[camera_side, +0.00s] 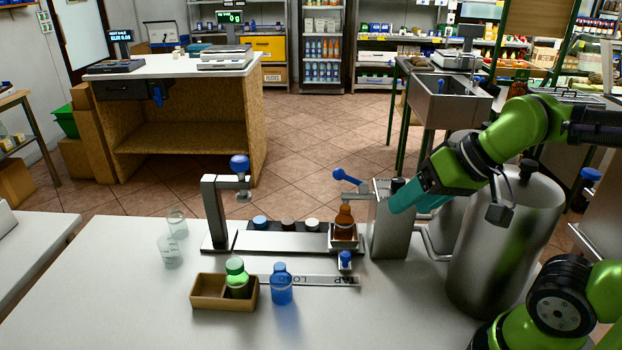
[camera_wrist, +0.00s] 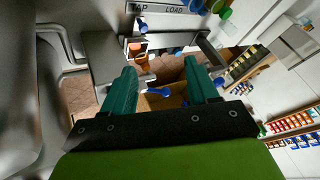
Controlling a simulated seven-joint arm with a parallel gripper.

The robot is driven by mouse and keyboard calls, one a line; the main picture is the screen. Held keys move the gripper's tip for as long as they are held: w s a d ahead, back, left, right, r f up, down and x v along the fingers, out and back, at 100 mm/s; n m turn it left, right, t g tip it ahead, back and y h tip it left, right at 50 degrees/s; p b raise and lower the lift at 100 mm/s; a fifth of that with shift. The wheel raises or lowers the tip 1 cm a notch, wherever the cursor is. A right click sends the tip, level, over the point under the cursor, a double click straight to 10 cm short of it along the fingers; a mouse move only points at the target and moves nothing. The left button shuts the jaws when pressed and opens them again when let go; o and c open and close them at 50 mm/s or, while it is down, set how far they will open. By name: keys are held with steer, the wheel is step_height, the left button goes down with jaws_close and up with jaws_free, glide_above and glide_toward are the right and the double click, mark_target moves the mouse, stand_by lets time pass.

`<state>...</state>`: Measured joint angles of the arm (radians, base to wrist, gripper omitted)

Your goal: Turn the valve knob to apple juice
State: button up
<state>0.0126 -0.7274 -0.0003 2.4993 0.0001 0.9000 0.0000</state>
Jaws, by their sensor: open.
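A metal dispenser box (camera_side: 390,235) stands at the right of the work area, with a dark knob (camera_side: 397,184) on its top. I cannot read any marks on it. A tap with a blue lever (camera_side: 346,177) sticks out of its left side; this lever shows in the wrist view (camera_wrist: 158,92) between and beyond my fingers. An amber bottle (camera_side: 344,226) stands below the tap, and it shows in the wrist view (camera_wrist: 136,48). My gripper (camera_side: 402,200) is open, its teal fingers pointing down-left at the box top. I cannot tell whether it touches the knob.
A large steel tank (camera_side: 505,240) stands right of the box. A strip lettered TAP and LOAD (camera_side: 312,281) has a small blue knob (camera_side: 345,259). A brown tray (camera_side: 208,291) holds a green-capped bottle; a blue bottle (camera_side: 281,287) stands beside it. The table's left front is clear.

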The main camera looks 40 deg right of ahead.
steer(key=w+d+r+g+h, duration=0.1)
steer(key=w+d+r+g, duration=0.1)
steer(key=w+d, duration=0.35)
step_height(320, 180, up, 8)
steer(key=n+g+h, duration=0.1)
steer(key=n+g, duration=0.4)
steer(key=n, duration=0.1)
glide_above(398, 179)
step_height(398, 179, down, 16)
steer(key=shift+f, duration=0.15)
steer(key=c, duration=1)
steer(key=shift+c, duration=0.2)
